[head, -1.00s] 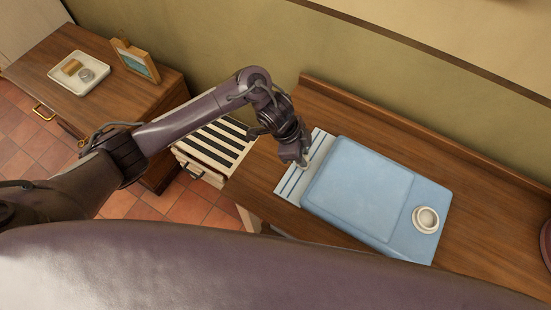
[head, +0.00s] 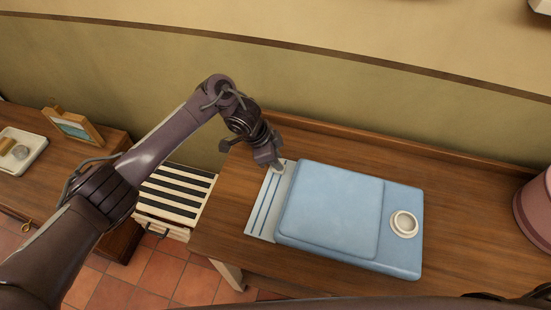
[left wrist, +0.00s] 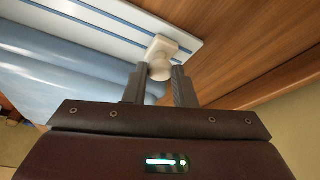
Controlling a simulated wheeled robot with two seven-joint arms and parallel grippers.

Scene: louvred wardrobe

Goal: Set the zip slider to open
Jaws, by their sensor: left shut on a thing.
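A blue padded case (head: 330,215) lies on the wooden counter. A pale strip with blue lines (head: 262,212), the zip track, runs along its left side. My left gripper (head: 277,168) is over the far, wall-side end of this strip. In the left wrist view the pale zip slider (left wrist: 160,62), a rounded knob on a small block, sits between the fingertips of my left gripper (left wrist: 158,78), which is shut on it. The slider is mostly hidden by the gripper in the head view. My right gripper is not in view.
A pale round knob (head: 404,224) is on the right of the case. A pink round container (head: 537,210) stands at the right edge. A striped black-and-cream unit (head: 178,195), a tray (head: 20,150) and a picture frame (head: 75,128) are at left. The counter behind the case is clear.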

